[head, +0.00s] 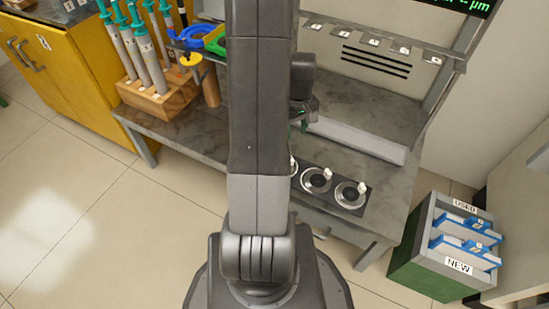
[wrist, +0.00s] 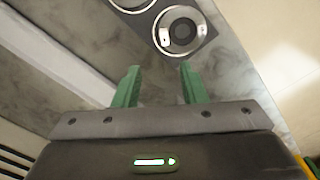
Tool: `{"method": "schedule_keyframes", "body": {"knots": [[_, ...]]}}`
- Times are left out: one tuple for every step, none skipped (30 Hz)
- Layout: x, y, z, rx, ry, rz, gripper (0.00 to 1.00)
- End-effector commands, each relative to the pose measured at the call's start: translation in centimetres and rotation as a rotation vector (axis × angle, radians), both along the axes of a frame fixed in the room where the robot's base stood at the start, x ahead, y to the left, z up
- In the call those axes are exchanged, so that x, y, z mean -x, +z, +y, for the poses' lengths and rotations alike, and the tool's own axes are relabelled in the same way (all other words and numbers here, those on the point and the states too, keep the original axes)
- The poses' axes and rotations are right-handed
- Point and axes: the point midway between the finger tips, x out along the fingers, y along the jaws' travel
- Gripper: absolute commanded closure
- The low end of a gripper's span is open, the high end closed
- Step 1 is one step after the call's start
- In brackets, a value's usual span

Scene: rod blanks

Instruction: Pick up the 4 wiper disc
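I cannot pick out a wiper disc marked 4 for certain; no such number is readable on a disc. Small blue-and-white pieces (head: 463,256) sit in a green-sided crate (head: 412,262) with USED and NEW labels at the lower right. Their small tags are too small to read. My gripper (head: 303,118) is over the grey bench (head: 385,103), partly hidden behind my arm. In the wrist view my gripper's green fingers (wrist: 158,82) stand apart with nothing between them. A dark plate with round metal fixtures (wrist: 180,33) lies beyond the fingertips.
The round fixtures (head: 350,194) sit on the bench's front edge, beside a long pale bar (head: 355,139). A wooden block (head: 160,101) holds teal-topped tools at the left, near green (head: 215,40) and yellow (head: 190,59) round pieces. A tagged rail (head: 388,46) runs behind. Floor between bench and crate is clear.

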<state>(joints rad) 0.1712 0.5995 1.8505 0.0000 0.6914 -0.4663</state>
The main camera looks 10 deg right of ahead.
Motion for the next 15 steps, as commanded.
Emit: {"method": "schedule_keyframes", "body": {"knots": [[0.0,0.0,0.3,0.000,0.032,0.000,0.62],[0.0,-0.1,0.4,0.000,0.044,0.000,0.62],[0.0,-0.4,0.4,-0.001,0.056,0.001,0.62],[0.0,-0.8,0.5,0.000,0.061,0.002,0.62],[0.0,-1.2,0.5,0.000,0.063,0.002,0.62],[0.0,-1.9,0.5,-0.001,0.063,0.003,0.62],[0.0,-2.6,0.5,-0.001,0.063,0.004,0.62],[0.0,-3.2,0.5,-0.001,0.062,0.004,0.62],[0.1,-4.1,0.5,-0.001,0.062,0.004,0.62],[0.1,-4.8,0.5,-0.001,0.061,0.006,0.62],[0.1,-5.3,0.5,0.000,0.061,0.005,0.62],[0.1,-6.1,0.5,-0.001,0.061,0.004,0.62],[0.1,-6.6,0.5,0.000,0.060,0.005,0.62],[0.1,-7.1,0.5,-0.001,0.060,0.003,0.62],[0.0,-7.6,0.5,0.000,0.060,0.003,0.62]]}}
